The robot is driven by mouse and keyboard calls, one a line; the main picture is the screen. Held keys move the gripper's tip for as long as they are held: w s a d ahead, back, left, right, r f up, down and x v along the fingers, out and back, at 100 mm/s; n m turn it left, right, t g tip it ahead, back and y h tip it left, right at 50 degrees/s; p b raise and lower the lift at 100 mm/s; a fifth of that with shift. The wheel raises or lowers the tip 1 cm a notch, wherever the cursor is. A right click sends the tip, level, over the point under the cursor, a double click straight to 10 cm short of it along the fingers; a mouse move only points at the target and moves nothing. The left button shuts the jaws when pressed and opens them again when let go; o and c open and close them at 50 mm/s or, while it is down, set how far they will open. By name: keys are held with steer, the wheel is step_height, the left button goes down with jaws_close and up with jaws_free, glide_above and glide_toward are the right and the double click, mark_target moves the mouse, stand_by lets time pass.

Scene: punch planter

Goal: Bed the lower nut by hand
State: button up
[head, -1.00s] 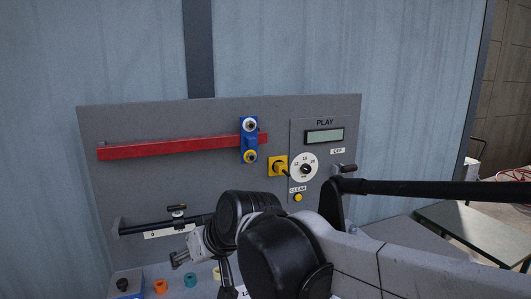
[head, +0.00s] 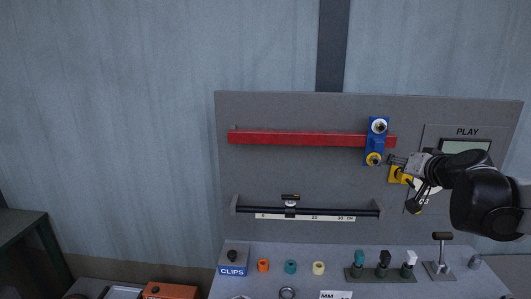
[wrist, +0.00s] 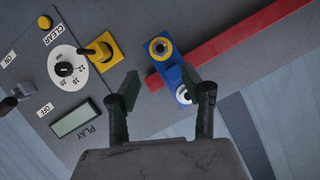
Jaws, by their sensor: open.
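A blue bracket (head: 376,143) sits across the right part of a red bar (head: 300,138) on the grey panel. It carries a white-ringed upper nut (head: 379,126) and a yellow-ringed lower nut (head: 374,159). In the wrist view the picture is turned over, so the yellow lower nut (wrist: 159,47) shows above the white nut (wrist: 182,95). My gripper (head: 391,160) is just right of the lower nut in the head view. In the wrist view my gripper (wrist: 160,82) is open and empty, the bracket beyond its fingers. Contact with the nut cannot be told.
A yellow switch (head: 397,174) is close to my gripper, partly hidden by it. The dial (wrist: 66,67) and display (wrist: 77,118) lie beside it. A black rail with a scale (head: 305,212) is lower on the panel. Coloured rings, clips and a lever (head: 442,255) stand on the shelf.

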mark_target(375, 161)
steer(key=p+x, duration=0.1)
steer(key=x, duration=1)
steer(key=shift+w, duration=0.1)
jaws_close()
steer(key=shift+d+f+m+y+b, duration=0.1)
steer(key=shift+f+m+y+b, duration=0.25)
steer(key=shift+m+b, duration=0.55)
steer(key=shift+r+m+t+y+b, duration=0.15)
steer(key=shift+m+t+y+b, duration=0.25)
steer(key=shift+b, duration=0.3)
steer(key=shift+r, duration=0.15)
